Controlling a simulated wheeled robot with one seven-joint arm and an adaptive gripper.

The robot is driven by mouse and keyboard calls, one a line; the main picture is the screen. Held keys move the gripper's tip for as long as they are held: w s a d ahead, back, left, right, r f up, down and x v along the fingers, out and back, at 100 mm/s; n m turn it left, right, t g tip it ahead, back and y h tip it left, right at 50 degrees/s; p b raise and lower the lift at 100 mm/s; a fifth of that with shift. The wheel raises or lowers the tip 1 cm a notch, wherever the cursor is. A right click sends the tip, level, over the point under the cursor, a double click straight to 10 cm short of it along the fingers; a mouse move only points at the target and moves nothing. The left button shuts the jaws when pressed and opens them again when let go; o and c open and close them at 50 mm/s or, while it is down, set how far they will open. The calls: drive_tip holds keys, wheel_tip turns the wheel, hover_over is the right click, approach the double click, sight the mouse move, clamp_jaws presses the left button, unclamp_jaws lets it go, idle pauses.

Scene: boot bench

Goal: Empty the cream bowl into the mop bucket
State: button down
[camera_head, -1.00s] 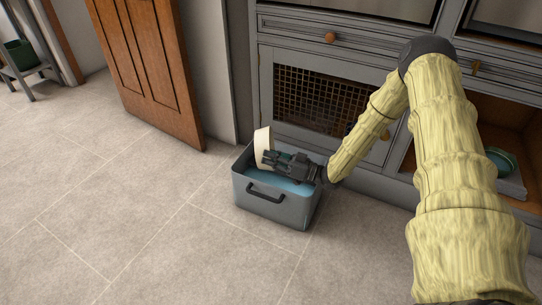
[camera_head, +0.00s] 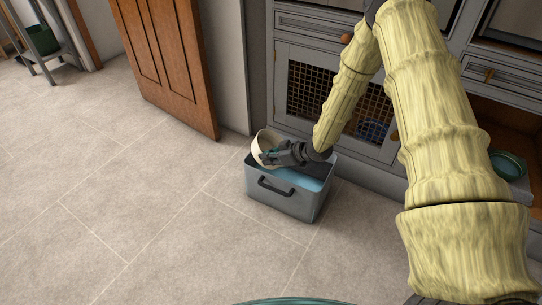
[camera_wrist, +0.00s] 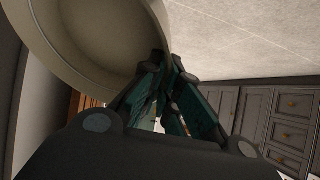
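The cream bowl (camera_head: 265,146) is held over the left part of the mop bucket, tilted with its opening partly in view of the head camera. My gripper (camera_head: 270,155) is shut on the bowl's rim; the wrist view shows the fingers (camera_wrist: 165,85) meeting at the edge of the bowl (camera_wrist: 95,45). The inside of the bowl that shows looks bare. The mop bucket (camera_head: 280,198) is a grey box with a dark handle, standing upright on the floor with blue content (camera_head: 302,179) inside. My gripper and wrist hide part of its opening.
Grey cabinets (camera_head: 300,55) with a mesh door stand close behind the bucket. A brown wooden door (camera_head: 170,65) stands open to the left. A green bowl (camera_head: 507,166) sits on a low shelf at right. A green rim (camera_head: 300,301) shows at the bottom edge. The tiled floor in front is clear.

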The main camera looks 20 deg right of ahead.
sight(257, 160)
drive_tip(key=shift+w+a+f+n+g+h+b, duration=0.15)
drive_tip(key=shift+w+a+f+g+h+b, duration=0.15)
drive_tip(key=shift+a+g+h, duration=0.45)
drive_tip(key=shift+w+a+f+n+g+h+b, duration=0.25)
drive_tip(key=shift+a+h, duration=0.2)
drive_tip(key=shift+h, duration=0.6)
drive_tip(key=shift+w+a+f+n+g+h+b, duration=0.1)
drive_tip(key=shift+w+a+f+g+h+b, duration=0.2)
drive_tip(key=shift+a+g+h, duration=0.45)
drive_tip(key=shift+d+h+p, duration=0.15)
drive_tip(key=shift+h+p, duration=0.2)
drive_tip(key=shift+p, duration=0.15)
drive_tip(key=shift+f+h+p, duration=0.3)
drive_tip(key=shift+f+p, duration=0.1)
drive_tip(key=shift+f, duration=0.15)
